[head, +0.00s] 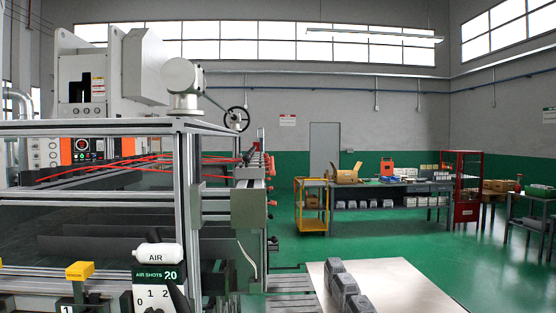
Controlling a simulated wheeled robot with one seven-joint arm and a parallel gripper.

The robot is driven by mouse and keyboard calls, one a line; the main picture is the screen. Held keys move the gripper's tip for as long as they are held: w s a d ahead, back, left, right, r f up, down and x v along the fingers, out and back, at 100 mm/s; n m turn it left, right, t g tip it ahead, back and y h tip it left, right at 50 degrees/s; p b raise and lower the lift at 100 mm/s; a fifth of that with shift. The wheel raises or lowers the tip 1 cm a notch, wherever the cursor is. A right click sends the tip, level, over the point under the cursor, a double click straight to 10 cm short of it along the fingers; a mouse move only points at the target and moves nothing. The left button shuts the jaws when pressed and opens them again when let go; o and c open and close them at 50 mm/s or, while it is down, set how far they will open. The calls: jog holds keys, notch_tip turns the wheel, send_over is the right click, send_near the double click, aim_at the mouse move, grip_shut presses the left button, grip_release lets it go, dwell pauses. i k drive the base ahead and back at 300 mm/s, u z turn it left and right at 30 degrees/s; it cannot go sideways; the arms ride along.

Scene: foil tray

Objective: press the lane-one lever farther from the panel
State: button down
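In the head view, a yellow-topped lever (79,270) stands at the lower left. It is above a dark block with a small white plate marked 1 (67,310), cut by the bottom edge. To its right is a dark panel reading AIR SHOTS 20 (150,275), with a white scale marked 0, 1, 2 below and a white cylinder marked AIR (158,255) above. A slanted black part covers the scale's right side; I cannot tell what it is. My gripper is not in view.
A metal-framed machine (190,210) with red hoses fills the left, behind the panel. Grey blocks (345,285) sit on a pale surface (395,285) at lower centre. A yellow cart (312,205) and workbench (390,187) stand farther back. The green floor between is open.

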aim_at(272, 172)
jog(key=z, duration=0.35)
jog(key=i, duration=1.4)
jog(key=u, duration=0.35)
